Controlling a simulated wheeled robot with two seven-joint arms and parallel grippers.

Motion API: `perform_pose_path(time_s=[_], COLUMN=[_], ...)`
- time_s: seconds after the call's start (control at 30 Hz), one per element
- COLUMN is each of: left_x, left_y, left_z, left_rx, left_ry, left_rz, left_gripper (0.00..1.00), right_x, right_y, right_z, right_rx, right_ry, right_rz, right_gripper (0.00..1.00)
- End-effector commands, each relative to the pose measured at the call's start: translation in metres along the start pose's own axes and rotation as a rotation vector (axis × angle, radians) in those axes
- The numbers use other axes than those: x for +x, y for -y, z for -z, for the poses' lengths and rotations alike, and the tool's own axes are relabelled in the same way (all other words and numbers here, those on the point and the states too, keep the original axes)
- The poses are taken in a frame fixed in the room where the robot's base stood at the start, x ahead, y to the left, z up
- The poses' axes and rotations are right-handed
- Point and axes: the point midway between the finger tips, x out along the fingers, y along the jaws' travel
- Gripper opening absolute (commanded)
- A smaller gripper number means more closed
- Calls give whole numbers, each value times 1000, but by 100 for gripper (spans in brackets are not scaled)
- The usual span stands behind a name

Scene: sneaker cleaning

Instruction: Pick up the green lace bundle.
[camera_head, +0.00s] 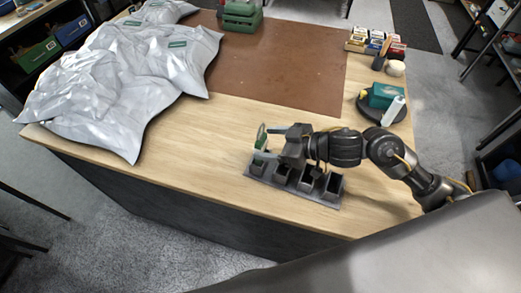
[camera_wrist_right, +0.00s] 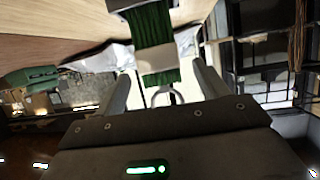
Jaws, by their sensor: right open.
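The green lace bundle (camera_head: 261,134) stands upright at the left end of a dark slotted rack (camera_head: 325,203). In the right wrist view the bundle (camera_wrist_right: 155,22) is green with a pale band around it. My right gripper (camera_head: 266,143) reaches in from the right at the bundle. Its two fingers are apart, one on each side of the bundle in the right wrist view. I cannot tell whether either finger touches it. The bundle's lower end is hidden in the head view. My left gripper is not in view.
Crumpled silvery bags (camera_head: 120,70) cover the table's left side. A brown mat (camera_head: 290,60) lies at the back, with a green case (camera_head: 240,15) on its far edge. Small boxes (camera_head: 376,42) and a round dark tray (camera_head: 369,111) with a teal box stand at the right.

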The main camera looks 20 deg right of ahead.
Motion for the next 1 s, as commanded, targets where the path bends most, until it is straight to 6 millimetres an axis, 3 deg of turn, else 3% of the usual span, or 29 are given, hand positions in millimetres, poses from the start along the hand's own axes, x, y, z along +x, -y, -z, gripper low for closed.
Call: perform_pose_path(time_s=[0.13,0.43,0.73,1.0], left_x=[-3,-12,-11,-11], left_y=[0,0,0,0], left_z=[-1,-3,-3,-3], left_rx=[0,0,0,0], left_ry=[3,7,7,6], left_rz=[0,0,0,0], left_gripper=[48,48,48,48], right_x=[8,48,53,52], right_y=[0,-1,-1,0], right_z=[0,-4,-5,-5], right_rx=[4,1,-1,-1], right_ry=[-2,-1,0,0], right_rz=[2,1,1,1], right_gripper=[73,73,73,37])
